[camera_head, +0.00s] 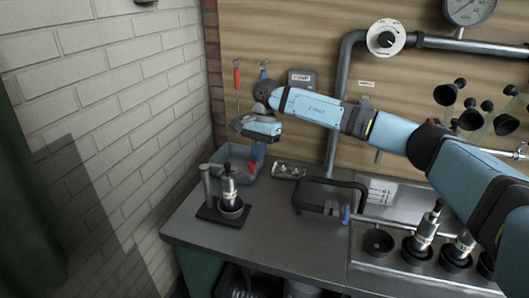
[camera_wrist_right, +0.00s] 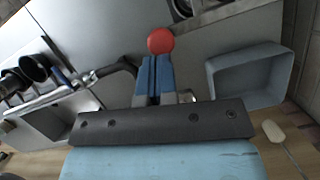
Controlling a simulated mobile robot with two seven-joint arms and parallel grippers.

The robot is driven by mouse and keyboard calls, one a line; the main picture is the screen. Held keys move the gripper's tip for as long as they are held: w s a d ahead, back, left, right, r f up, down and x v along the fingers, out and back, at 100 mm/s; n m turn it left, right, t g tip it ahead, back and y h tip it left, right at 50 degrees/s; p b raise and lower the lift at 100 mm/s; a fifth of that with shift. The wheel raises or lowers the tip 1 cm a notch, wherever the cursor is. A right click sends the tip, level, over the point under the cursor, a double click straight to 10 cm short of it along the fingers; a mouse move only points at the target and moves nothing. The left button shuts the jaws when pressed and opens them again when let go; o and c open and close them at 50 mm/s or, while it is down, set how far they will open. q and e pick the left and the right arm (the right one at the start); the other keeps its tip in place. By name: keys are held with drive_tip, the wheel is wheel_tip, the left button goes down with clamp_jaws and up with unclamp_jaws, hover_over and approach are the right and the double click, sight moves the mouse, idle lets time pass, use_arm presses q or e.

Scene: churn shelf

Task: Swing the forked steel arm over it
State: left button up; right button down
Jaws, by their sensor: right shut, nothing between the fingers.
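A steel canister (camera_head: 229,188) stands upright in a dark cup on a black base (camera_head: 213,213), beside a grey steel post (camera_head: 206,183). A short steel piece (camera_head: 214,169) reaches from the post towards the canister; its fork is too small to make out. My right gripper (camera_head: 257,155) points down behind and right of the canister, apart from it. Its blue fingers are together and empty. In the right wrist view, a red ball (camera_wrist_right: 160,41) shows just beyond the right fingertips (camera_wrist_right: 155,62); I cannot tell whether they touch. My left gripper is out of view.
A grey bin (camera_head: 205,158) stands near the back wall beside my right gripper; it also shows in the wrist view (camera_wrist_right: 212,85). A black handle frame (camera_head: 330,183) stands right of it. More canisters (camera_head: 425,232) stand at the right. The bench front near the stand is clear.

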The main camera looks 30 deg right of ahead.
drive_tip(key=shift+r, duration=0.1)
idle(0.3)
drive_tip(key=v, duration=1.3)
drive_tip(key=shift+r+b, duration=0.3)
drive_tip(key=shift+r, duration=0.05)
